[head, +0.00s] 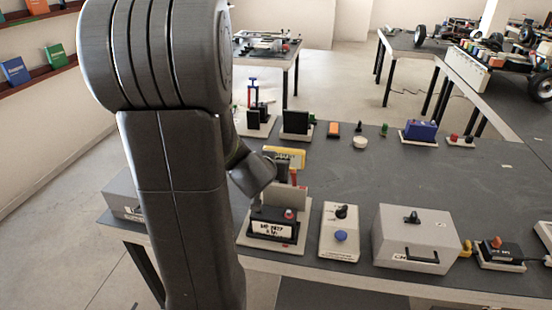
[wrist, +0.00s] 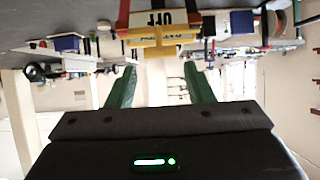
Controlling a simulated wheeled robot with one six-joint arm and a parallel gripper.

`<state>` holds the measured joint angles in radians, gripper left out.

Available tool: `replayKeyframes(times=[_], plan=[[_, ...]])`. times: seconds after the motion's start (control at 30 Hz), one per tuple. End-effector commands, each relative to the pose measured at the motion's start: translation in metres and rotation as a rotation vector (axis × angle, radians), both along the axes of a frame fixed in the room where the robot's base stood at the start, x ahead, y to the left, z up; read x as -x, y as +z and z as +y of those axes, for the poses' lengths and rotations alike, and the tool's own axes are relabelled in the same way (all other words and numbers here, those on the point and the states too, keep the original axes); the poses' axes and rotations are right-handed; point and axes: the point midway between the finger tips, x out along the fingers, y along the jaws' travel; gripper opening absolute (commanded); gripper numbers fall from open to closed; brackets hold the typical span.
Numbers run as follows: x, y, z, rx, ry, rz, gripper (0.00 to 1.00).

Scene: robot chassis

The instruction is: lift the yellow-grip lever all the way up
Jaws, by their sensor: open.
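The yellow-grip lever (wrist: 160,38) shows at the top of the wrist view, a yellow bar with red arms and a white OFF plate (wrist: 158,18) by it. In the head view the yellow grip (head: 291,153) shows just right of my arm, above a base with a white label (head: 271,229). My gripper (wrist: 159,70) is open, its two green fingers pointing toward the grip. The bar looks beyond the fingertips, with nothing clearly held between them. In the head view my arm hides the fingers.
A panel with a blue button (head: 341,236) and a grey box (head: 414,240) stand right of the lever base. Several small devices, including a blue one (head: 420,130), line the table's back. The table's middle right (head: 440,175) is clear.

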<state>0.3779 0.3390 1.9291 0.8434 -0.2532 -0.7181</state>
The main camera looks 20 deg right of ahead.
Motion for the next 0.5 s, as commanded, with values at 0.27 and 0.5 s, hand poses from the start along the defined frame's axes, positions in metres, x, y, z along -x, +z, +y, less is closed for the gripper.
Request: replayKeyframes(times=[0.27, 0.5], plan=[[0.027, 0.019, 0.018, 0.0, 0.001, 0.001, 0.47], [0.031, 0.02, 0.021, 0.0, 0.0, 0.002, 0.47]])
